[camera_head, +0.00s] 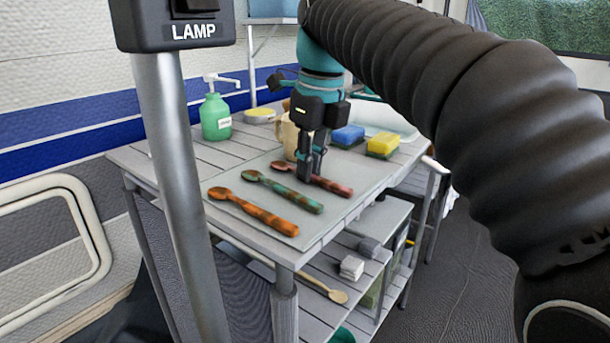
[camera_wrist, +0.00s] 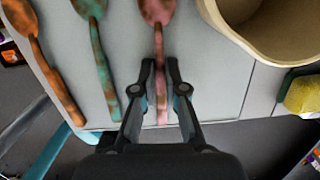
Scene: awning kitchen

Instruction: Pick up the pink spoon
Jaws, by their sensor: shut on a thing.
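The pink spoon (camera_head: 330,185) lies on a light grey mat (camera_head: 262,178) on the slatted table, the rightmost of three spoons. It also shows in the wrist view (camera_wrist: 157,14), its bowl at the top and its handle running down between my fingers. My gripper (camera_head: 311,172) points down at the spoon from above. In the wrist view my gripper (camera_wrist: 160,85) is shut on the pink spoon's handle, one finger on each side. The spoon appears still at mat level; I cannot tell any gap under it.
A green spoon (camera_head: 284,191) and an orange spoon (camera_head: 255,211) lie left of the pink one. A beige mug (camera_head: 287,137) stands close behind my gripper. Blue (camera_head: 348,135) and yellow (camera_head: 383,145) sponges sit to the right. A green pump bottle (camera_head: 215,118) stands at the back left.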

